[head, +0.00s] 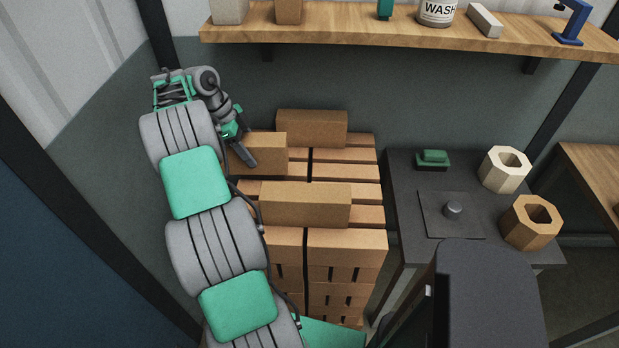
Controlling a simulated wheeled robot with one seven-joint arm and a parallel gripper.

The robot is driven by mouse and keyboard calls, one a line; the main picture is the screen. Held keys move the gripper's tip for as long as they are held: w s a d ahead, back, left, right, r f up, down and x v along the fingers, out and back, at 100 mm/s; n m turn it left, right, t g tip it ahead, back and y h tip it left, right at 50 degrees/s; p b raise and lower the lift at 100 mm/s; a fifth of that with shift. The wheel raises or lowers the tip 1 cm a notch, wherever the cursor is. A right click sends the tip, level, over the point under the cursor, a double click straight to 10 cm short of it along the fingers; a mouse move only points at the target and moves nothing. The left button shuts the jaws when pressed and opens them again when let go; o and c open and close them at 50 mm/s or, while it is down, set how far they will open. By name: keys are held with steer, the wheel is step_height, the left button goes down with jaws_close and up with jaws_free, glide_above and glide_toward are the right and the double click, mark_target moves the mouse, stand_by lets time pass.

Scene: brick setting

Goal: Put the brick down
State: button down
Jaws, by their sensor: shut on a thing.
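My gripper (242,150) is at the upper left of the brick stack, its dark fingers pointing down. It is shut on a tan brick (268,152) at the stack's back left; the brick's left end is partly hidden by the fingers. That brick is level and at the top layer of the stack (345,245). I cannot tell whether its underside touches the bricks below. Two more loose bricks lie on top: one at the back (312,127) and one at the front middle (305,205).
A wooden shelf (400,38) with a white pot (437,12) and other items runs above the stack. The stack's right top is partly bare.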

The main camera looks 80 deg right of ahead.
steer(key=shift+s+d+r+m, duration=0.1)
steer(key=shift+r+m, duration=0.05)
steer(key=shift+m, duration=0.15)
steer(key=shift+s+d+f, duration=0.55)
steer(key=shift+s+d, duration=0.1)
steer(key=shift+s, duration=2.2)
steer(key=shift+s+d+f, duration=0.6)
steer(key=shift+s+d, duration=0.05)
steer(key=shift+s, duration=2.25)
steer(key=shift+s+d+f, duration=0.55)
steer(key=shift+s+d, duration=0.1)
steer(key=shift+s, duration=2.2)
steer(key=shift+f, duration=0.15)
steer(key=shift+f, duration=0.1)
steer(key=shift+c, duration=2.2)
jaws_free()
steer(key=shift+a, duration=0.1)
